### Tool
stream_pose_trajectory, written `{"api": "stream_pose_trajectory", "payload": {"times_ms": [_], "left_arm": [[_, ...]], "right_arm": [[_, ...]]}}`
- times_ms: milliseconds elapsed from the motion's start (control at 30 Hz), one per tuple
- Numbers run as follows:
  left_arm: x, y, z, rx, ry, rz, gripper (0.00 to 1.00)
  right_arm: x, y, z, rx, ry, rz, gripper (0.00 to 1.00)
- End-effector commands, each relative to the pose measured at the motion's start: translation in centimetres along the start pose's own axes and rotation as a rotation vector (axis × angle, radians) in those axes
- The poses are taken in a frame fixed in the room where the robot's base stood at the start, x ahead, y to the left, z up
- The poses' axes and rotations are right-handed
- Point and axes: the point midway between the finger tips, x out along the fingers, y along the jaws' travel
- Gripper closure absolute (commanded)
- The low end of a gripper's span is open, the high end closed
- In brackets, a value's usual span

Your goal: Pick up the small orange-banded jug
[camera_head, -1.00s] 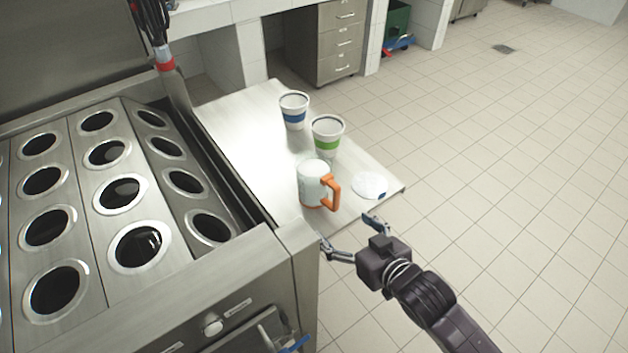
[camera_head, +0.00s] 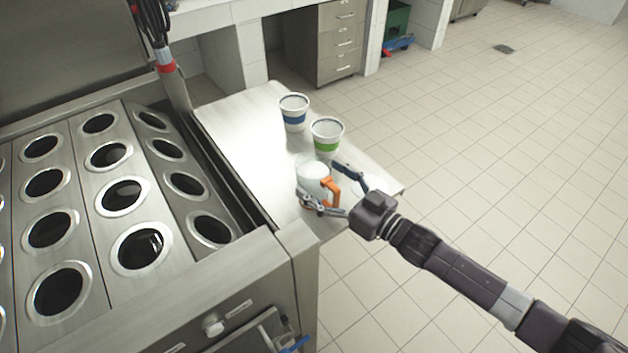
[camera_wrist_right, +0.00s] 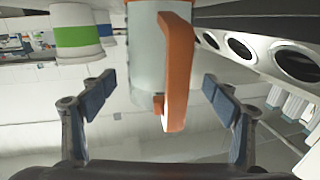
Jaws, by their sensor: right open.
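The small orange-banded jug (camera_head: 312,174) stands upright on the side shelf, with its orange handle (camera_head: 333,189) toward my right gripper. My right gripper (camera_head: 325,186) is open around the handle side of the jug, with one finger on the near side and the other on the far side. In the right wrist view the jug body (camera_wrist_right: 147,50) and its orange handle (camera_wrist_right: 176,70) show between the two spread fingers (camera_wrist_right: 157,92). Neither finger visibly presses on the jug. My left gripper does not show.
A green-banded cup (camera_head: 326,138) stands just behind the jug, close to the far finger. A blue-banded cup (camera_head: 294,113) stands farther back on the pale shelf (camera_head: 240,128). The steel counter with round wells (camera_head: 123,194) lies to the left. Open floor lies to the right.

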Motion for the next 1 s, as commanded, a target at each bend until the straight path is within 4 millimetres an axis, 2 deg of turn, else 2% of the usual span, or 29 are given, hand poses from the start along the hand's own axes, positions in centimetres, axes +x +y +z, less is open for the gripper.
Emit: {"api": "stream_pose_trajectory", "payload": {"times_ms": [100, 200, 467, 1000], "left_arm": [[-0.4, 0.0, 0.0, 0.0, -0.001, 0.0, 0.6], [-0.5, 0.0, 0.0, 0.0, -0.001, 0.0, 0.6], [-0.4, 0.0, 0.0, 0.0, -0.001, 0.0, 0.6], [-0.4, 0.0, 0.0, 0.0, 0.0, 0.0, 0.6]], "right_arm": [[1.8, 0.0, -0.2, 0.0, 0.001, 0.0, 0.19], [2.6, 0.0, -0.1, -0.001, 0.0, 0.0, 0.19], [2.7, 0.0, 0.0, -0.001, -0.001, 0.0, 0.2], [2.7, 0.0, 0.0, 0.0, -0.001, 0.0, 0.8]]}}
